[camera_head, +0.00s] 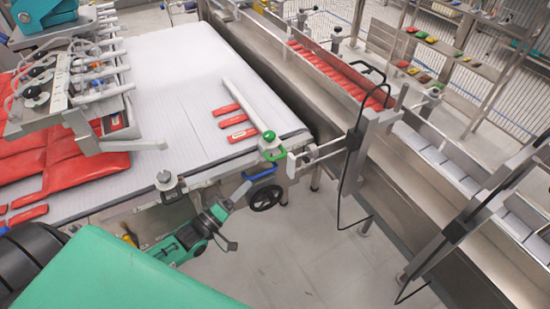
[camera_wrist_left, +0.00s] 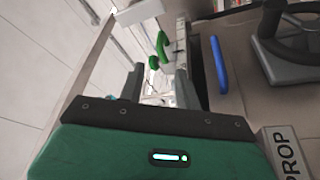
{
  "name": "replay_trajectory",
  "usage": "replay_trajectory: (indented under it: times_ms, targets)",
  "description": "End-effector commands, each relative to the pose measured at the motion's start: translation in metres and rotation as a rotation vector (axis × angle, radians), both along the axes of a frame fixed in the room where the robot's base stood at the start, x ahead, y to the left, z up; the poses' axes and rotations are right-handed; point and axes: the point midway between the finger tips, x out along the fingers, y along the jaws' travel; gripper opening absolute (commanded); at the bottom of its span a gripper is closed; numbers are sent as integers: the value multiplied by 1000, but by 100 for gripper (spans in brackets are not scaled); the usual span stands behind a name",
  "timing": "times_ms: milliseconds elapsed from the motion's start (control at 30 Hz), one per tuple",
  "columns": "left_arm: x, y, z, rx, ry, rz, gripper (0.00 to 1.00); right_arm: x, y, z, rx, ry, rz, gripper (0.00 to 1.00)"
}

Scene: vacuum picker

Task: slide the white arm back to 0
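The white arm (camera_head: 242,105) is a long pale bar lying slantwise over the white table. A green knob (camera_head: 269,136) and a green curved handle (camera_head: 273,154) sit at its near end, by the table's edge. My left gripper (camera_head: 228,225) is below and left of that handle, off the table edge, apart from it. In the left wrist view its two fingers (camera_wrist_left: 158,78) stand apart with nothing gripped. The green handle (camera_wrist_left: 162,48) shows beyond the fingertips there. I cannot read any 0 mark. My right gripper is not in view.
A blue handle (camera_head: 262,173) and a black handwheel (camera_head: 265,197) are close to the right of my left gripper. Red packs (camera_head: 238,120) lie beside the white arm on the table (camera_head: 180,70). A steel conveyor (camera_head: 290,75) runs along the right. The floor (camera_head: 290,255) is clear.

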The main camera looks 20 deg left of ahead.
Motion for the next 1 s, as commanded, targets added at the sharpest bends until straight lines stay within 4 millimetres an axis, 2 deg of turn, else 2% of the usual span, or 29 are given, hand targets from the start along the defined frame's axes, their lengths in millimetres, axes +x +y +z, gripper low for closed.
replay_trajectory:
  times_ms: [167,700,1000]
  targets:
    - [20,-8,7,0,-3,1,34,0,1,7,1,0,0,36]
    - [103,-39,25,3,-1,1,34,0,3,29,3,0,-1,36]
    - [123,-46,27,4,1,1,34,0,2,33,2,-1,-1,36]
